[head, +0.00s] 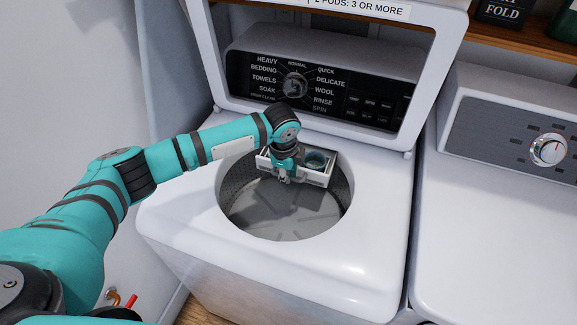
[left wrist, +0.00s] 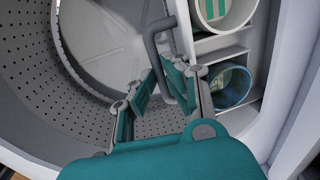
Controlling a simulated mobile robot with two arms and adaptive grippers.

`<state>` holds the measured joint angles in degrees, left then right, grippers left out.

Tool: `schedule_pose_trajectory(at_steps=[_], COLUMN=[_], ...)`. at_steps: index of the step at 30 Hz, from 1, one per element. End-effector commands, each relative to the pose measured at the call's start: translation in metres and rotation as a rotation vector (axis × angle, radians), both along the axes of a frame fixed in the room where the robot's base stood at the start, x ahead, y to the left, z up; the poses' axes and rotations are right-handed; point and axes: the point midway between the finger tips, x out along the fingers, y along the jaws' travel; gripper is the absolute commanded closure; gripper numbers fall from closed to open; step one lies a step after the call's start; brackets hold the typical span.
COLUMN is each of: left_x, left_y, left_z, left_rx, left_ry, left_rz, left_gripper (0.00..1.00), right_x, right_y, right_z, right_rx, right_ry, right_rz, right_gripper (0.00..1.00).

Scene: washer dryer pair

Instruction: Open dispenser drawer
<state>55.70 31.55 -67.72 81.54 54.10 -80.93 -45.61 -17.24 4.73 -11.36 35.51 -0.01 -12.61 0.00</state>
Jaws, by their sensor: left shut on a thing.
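The dispenser drawer (head: 318,178) is a pale box at the back edge of the washer's round drum opening, and it juts out over the drum. In the left wrist view the drawer (left wrist: 222,53) shows two compartments with round cups in them. Its grey bar handle (left wrist: 153,48) stands on the front face. My left gripper (head: 285,177) is at the drawer's front, above the drum. In the left wrist view its fingers (left wrist: 165,82) are shut on the handle, though the exact contact is partly hidden. My right gripper is not in view.
The washer's lid (head: 208,65) stands open behind the opening, framing the control panel (head: 325,88). The perforated drum (head: 285,210) below the drawer looks empty. A dryer (head: 500,220) stands close on the right. A wall (head: 90,80) is on the left.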

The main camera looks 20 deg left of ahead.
Motion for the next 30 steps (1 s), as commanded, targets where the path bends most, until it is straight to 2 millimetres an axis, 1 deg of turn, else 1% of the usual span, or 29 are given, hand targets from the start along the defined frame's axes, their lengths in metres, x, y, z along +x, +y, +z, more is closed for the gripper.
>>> schedule_pose_trajectory(at_steps=[1, 7, 8, 9, 10, 17, 20, 23, 26, 30], left_x=[-0.001, 0.0, 0.0, 0.0, 0.0, 0.0, 0.0, -0.002, -0.006, -0.011], left_y=[0.0, 0.0, 0.0, 0.0, 0.0, 0.0, 0.0, 0.0, 0.0, 0.0], left_z=[0.001, 0.0, 0.0, 0.0, 0.0, 0.001, 0.005, 0.017, 0.036, 0.067], left_rx=[0.001, 0.001, 0.0, 0.0, 0.0, 0.0, -0.001, -0.002, -0.002, -0.002], left_ry=[0.0, -0.002, -0.003, -0.003, -0.003, -0.002, -0.003, -0.005, -0.006, -0.007], left_rz=[-0.001, -0.001, -0.001, -0.001, -0.001, 0.0, -0.001, 0.0, -0.001, -0.002], left_gripper=[1.0, 1.0, 0.88, 0.83, 0.8, 0.8, 0.8, 0.8, 0.8, 0.8], right_x=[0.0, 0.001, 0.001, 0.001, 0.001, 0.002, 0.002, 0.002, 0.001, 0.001], right_y=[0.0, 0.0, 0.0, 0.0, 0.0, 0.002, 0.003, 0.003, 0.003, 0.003], right_z=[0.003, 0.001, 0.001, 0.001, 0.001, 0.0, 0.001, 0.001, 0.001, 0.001], right_rx=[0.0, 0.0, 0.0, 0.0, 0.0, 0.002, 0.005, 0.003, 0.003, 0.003], right_ry=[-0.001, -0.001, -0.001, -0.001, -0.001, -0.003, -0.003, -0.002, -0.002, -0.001], right_rz=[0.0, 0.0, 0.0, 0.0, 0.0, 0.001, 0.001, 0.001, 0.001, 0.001], right_gripper=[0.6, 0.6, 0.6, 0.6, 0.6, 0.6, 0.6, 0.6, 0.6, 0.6])
